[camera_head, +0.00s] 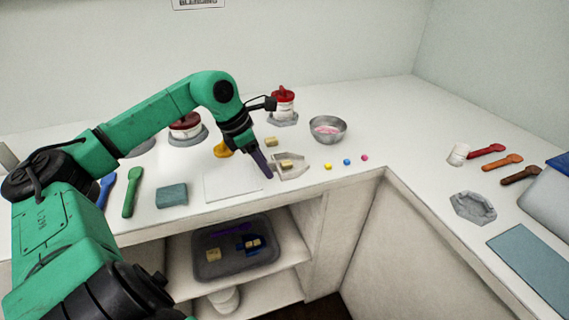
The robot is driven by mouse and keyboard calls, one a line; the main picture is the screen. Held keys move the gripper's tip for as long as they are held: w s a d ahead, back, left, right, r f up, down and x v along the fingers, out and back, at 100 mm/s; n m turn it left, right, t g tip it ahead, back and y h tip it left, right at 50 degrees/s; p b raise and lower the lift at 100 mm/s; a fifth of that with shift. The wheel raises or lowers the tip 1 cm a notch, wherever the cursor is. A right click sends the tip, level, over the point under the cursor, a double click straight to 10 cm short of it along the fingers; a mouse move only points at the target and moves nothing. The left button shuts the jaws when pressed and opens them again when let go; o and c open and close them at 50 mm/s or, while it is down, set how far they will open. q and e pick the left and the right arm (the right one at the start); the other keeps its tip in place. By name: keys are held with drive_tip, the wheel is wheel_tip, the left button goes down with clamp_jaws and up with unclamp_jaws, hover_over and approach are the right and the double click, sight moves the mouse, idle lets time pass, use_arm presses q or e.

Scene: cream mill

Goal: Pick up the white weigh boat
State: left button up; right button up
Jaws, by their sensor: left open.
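The white weigh boat (297,170) appears to be the small pale angular dish near the counter's front edge, right of a flat white square. A small tan block (286,163) lies in it or against it; I cannot tell which. My left gripper (263,166) points down just left of the dish, its dark fingers partly overlapping it in the view. The gripper is open and appears to hold nothing. Whether a finger touches the dish cannot be made out. My right gripper is not in view.
A metal bowl (328,130) with pink contents stands behind right, and a red-lidded jar (283,104) behind. Small coloured balls (347,162) lie to the right. A grey dish (473,207) sits on the right counter. A grey bin (205,268) is on the shelf below.

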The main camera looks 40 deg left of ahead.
use_arm(q)
clamp_jaws()
drive_tip(key=shift+r, duration=0.1)
